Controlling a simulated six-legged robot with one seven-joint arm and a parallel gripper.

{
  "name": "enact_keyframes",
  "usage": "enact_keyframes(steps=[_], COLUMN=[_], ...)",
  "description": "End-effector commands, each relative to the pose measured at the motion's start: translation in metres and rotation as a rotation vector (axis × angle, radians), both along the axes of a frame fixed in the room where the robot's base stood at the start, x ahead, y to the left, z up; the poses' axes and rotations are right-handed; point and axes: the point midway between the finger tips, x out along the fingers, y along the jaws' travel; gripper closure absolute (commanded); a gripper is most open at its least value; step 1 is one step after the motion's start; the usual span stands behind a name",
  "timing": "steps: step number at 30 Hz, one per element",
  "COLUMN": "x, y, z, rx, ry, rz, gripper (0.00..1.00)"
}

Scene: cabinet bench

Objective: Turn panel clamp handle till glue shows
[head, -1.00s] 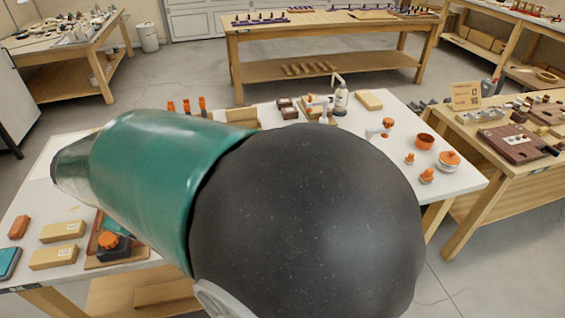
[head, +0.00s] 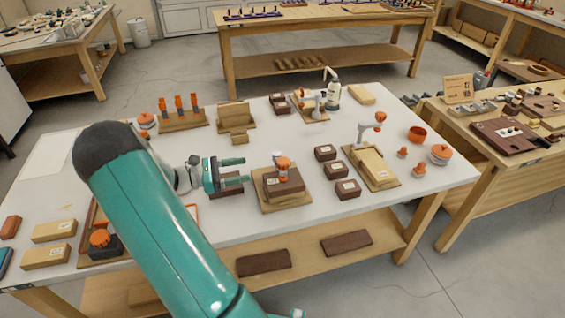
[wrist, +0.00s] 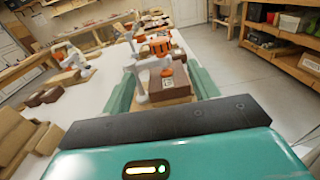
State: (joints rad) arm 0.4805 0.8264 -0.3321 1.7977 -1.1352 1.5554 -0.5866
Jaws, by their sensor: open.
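A clamp with an orange handle (head: 283,163) stands on a dark brown block (head: 284,184) on a wooden base board (head: 286,205) near the middle of the bench. My gripper (head: 243,171) is open and empty, to the left of this clamp and pointing at it, with a gap between. In the wrist view, the orange handle (wrist: 160,45) and white clamp parts appear ahead, between my two teal fingers (wrist: 163,76). No glue can be made out at this size. The lower part of the clamp is partly hidden in the head view.
A second clamp (head: 364,135) stands on a pale block to the right, and another (head: 316,102) at the back. Small brown blocks (head: 336,170) lie between. Orange-topped pieces (head: 179,105) stand behind my gripper.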

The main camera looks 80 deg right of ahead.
Motion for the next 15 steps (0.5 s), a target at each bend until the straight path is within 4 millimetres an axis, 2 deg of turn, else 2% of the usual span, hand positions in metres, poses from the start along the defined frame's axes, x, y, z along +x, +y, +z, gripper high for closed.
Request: enact_keyframes(steps=[5,15], x=[-0.011,-0.066], y=[-0.008,-0.037], z=[-0.001,-0.001], rx=[0.000,0.001], ry=[0.013,0.011], rz=[0.000,-0.001], gripper=[0.40,0.40])
